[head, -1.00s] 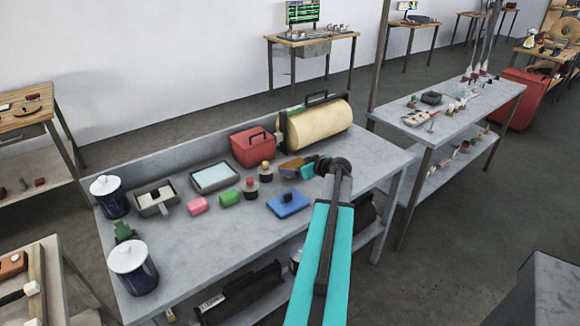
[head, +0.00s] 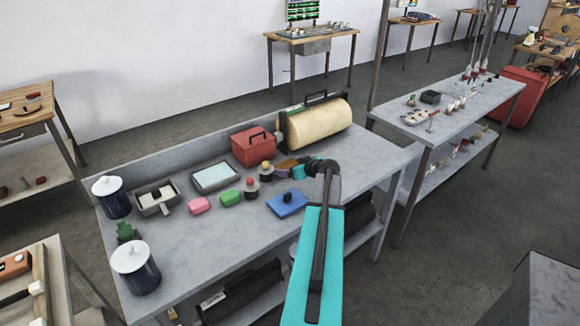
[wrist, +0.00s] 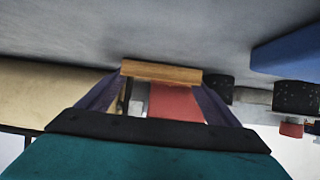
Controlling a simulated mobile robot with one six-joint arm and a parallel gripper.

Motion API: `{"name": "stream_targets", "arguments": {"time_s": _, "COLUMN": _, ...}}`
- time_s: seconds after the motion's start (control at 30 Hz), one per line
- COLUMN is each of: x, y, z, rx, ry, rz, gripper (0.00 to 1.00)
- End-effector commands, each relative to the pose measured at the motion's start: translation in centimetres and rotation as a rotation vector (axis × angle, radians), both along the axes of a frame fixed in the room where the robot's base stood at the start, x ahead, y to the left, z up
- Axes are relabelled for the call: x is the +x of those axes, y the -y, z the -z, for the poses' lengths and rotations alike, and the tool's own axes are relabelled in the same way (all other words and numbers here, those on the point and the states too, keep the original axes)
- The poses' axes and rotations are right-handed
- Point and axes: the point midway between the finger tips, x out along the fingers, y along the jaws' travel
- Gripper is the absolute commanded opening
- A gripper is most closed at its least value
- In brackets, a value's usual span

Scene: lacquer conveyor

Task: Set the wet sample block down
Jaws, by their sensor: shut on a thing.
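My gripper (head: 300,163) reaches over the grey bench from the right, in front of the cream roller. In the wrist view, which appears upside down, its two purple fingers (wrist: 160,88) are shut on an orange-brown wooden block (wrist: 160,73). The block also shows in the head view (head: 286,167) as a small brown shape, partly hidden by the gripper. The block is close to the bench top (head: 207,238); I cannot tell whether it touches. Whether its surface is wet cannot be made out.
The red box (head: 253,147) and cream roller (head: 318,125) stand behind the block. Dark jars with red (head: 250,188) and yellow (head: 266,172) tops stand to its left. A blue slab (head: 284,206) lies in front. Pink (head: 200,206) and green (head: 231,198) blocks lie further left.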

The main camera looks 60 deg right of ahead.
Motion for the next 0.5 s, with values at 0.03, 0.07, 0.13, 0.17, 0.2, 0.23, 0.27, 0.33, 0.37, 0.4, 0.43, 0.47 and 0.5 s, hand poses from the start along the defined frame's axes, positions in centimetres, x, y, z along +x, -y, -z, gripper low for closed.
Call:
{"name": "stream_targets", "arguments": {"time_s": 0.03, "x": 0.06, "y": 0.03, "z": 0.02, "rx": 0.0, "ry": 0.001, "rz": 0.0, "gripper": 0.61}}
{"name": "stream_targets", "arguments": {"time_s": 0.07, "x": 0.06, "y": 0.02, "z": 0.03, "rx": 0.0, "ry": 0.001, "rz": 0.0, "gripper": 0.61}}
{"name": "stream_targets", "arguments": {"time_s": 0.13, "x": 0.04, "y": 0.0, "z": 0.04, "rx": 0.0, "ry": 0.001, "rz": 0.0, "gripper": 0.61}}
{"name": "stream_targets", "arguments": {"time_s": 0.17, "x": 0.04, "y": -0.01, "z": 0.03, "rx": 0.0, "ry": 0.001, "rz": 0.0, "gripper": 0.61}}
{"name": "stream_targets", "arguments": {"time_s": 0.2, "x": 0.04, "y": -0.01, "z": 0.03, "rx": 0.0, "ry": 0.001, "rz": 0.0, "gripper": 0.61}}
{"name": "stream_targets", "arguments": {"time_s": 0.23, "x": 0.03, "y": -0.01, "z": 0.04, "rx": 0.0, "ry": 0.001, "rz": 0.0, "gripper": 0.61}}
{"name": "stream_targets", "arguments": {"time_s": 0.27, "x": 0.03, "y": -0.01, "z": 0.04, "rx": 0.0, "ry": 0.001, "rz": 0.0, "gripper": 0.61}}
{"name": "stream_targets", "arguments": {"time_s": 0.33, "x": 0.04, "y": -0.01, "z": 0.15, "rx": 0.0, "ry": 0.001, "rz": 0.0, "gripper": 0.61}}
{"name": "stream_targets", "arguments": {"time_s": 0.37, "x": 0.03, "y": -0.02, "z": 0.22, "rx": 0.0, "ry": 0.001, "rz": 0.0, "gripper": 0.61}}
{"name": "stream_targets", "arguments": {"time_s": 0.4, "x": 0.03, "y": -0.02, "z": 0.26, "rx": 0.0, "ry": 0.001, "rz": 0.0, "gripper": 0.61}}
{"name": "stream_targets", "arguments": {"time_s": 0.43, "x": 0.03, "y": -0.02, "z": 0.3, "rx": 0.0, "ry": 0.001, "rz": 0.0, "gripper": 0.61}}
{"name": "stream_targets", "arguments": {"time_s": 0.47, "x": 0.03, "y": -0.02, "z": 0.22, "rx": 0.0, "ry": 0.0, "rz": 0.0, "gripper": 0.9}}
{"name": "stream_targets", "arguments": {"time_s": 0.5, "x": 0.03, "y": -0.02, "z": 0.19, "rx": 0.0, "ry": 0.0, "rz": 0.0, "gripper": 0.93}}
